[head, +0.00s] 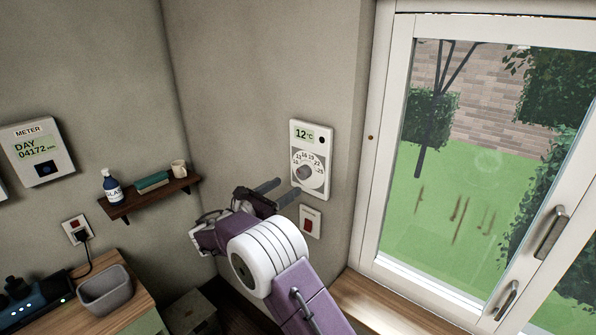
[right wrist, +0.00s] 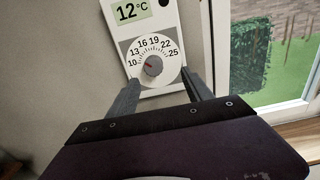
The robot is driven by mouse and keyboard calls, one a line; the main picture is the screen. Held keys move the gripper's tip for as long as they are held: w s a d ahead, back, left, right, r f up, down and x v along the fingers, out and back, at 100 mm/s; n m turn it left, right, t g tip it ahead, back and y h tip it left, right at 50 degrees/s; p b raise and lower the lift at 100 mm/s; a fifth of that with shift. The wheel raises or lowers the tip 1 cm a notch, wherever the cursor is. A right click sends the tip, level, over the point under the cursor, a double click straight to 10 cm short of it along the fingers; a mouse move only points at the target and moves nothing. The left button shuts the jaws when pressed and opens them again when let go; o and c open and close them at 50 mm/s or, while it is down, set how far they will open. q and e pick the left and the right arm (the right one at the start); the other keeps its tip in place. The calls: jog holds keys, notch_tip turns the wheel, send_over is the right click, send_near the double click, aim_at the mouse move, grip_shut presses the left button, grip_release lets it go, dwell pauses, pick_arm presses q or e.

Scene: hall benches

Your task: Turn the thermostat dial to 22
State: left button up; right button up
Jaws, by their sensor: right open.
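The thermostat (head: 326,150) is a white plate on the wall with a green display reading 12 °C. Its round dial (head: 309,174) has a grey knob and a scale from 10 to 25. In the right wrist view the dial (right wrist: 153,66) has a red mark on the knob pointing left, towards the low numbers. My right gripper (head: 284,189) is open and empty in front of the wall, just left of and below the dial. In the right wrist view its two fingers (right wrist: 161,86) stand apart below the dial, with no contact visible. My left gripper is out of view.
A red switch (head: 310,221) sits on the wall below the thermostat. A window (head: 480,150) is at right, above a wooden sill. A small shelf (head: 150,198) with a bottle (head: 112,187), a green item and a mug (head: 179,168) is at left.

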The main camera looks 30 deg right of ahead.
aim_at(301, 175)
jog(key=w+d+p, duration=0.2)
jog(key=w+d, duration=0.2)
jog(key=shift+w+p, duration=0.1)
jog(key=shift+p, duration=0.3)
jog(key=x, duration=0.1)
jog(key=p+x, duration=0.1)
jog(key=shift+d+f, duration=0.15)
jog(key=shift+d, duration=0.3)
jog(key=shift+s+d, duration=0.4)
jog(key=shift+d, duration=0.05)
jog(key=shift+w+a, duration=0.15)
jog(key=shift+a, duration=0.1)
jog(key=shift+c, duration=0.3)
jog(key=shift+w+a+f, duration=0.1)
jog(key=shift+w, duration=0.05)
jog(key=c, duration=1)
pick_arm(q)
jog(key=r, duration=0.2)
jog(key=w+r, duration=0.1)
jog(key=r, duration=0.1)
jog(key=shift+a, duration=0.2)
pick_arm(e)
grip_shut()
